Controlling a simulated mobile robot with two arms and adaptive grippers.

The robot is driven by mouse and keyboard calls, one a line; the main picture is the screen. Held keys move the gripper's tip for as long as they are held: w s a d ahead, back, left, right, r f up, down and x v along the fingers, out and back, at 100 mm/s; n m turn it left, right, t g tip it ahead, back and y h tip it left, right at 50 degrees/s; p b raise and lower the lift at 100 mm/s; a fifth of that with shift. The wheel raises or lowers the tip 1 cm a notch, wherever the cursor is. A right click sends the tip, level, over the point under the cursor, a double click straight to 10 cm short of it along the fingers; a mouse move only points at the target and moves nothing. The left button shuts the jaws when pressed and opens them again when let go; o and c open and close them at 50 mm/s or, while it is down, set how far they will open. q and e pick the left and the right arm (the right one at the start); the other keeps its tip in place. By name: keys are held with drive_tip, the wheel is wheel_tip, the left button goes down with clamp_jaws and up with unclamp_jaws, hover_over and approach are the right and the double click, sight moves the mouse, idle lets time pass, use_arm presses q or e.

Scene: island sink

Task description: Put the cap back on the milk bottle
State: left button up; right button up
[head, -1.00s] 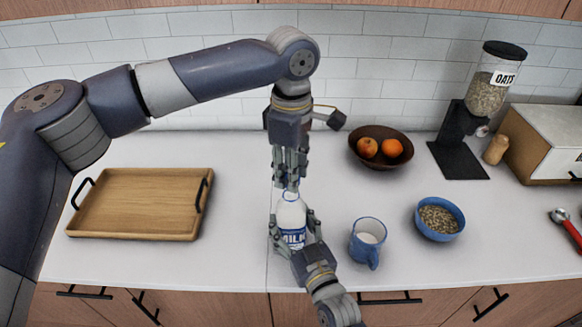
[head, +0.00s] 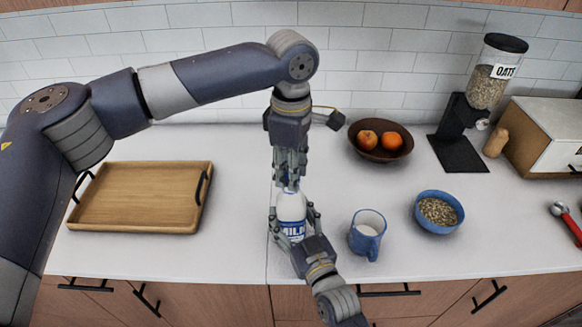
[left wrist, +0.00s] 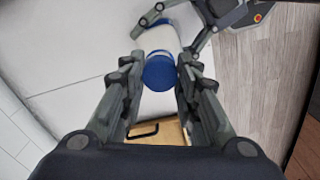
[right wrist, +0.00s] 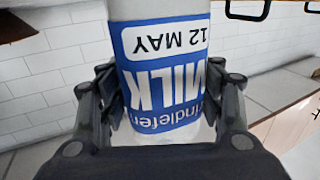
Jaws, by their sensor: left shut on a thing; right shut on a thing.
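The white milk bottle (head: 291,207) with a blue MILK label stands upright near the counter's front edge. My right gripper (head: 294,224) is shut around its body; the label fills the middle of the right wrist view (right wrist: 165,75). My left gripper (head: 289,184) points straight down above the bottle, shut on the blue cap (left wrist: 160,72). The cap is at the bottle's mouth, in line with the white bottle (left wrist: 160,40) in the left wrist view. The fingers hide the join, so I cannot tell whether the cap is seated.
A blue mug (head: 367,234) stands close to the right of the bottle. A blue bowl of oats (head: 440,226) and a fruit bowl (head: 380,154) are further right. A wooden tray (head: 138,222) lies left. The counter between tray and bottle is clear.

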use_arm(q)
drive_tip(key=shift+f, duration=0.6)
use_arm(e)
drive_tip(key=shift+f, duration=0.1)
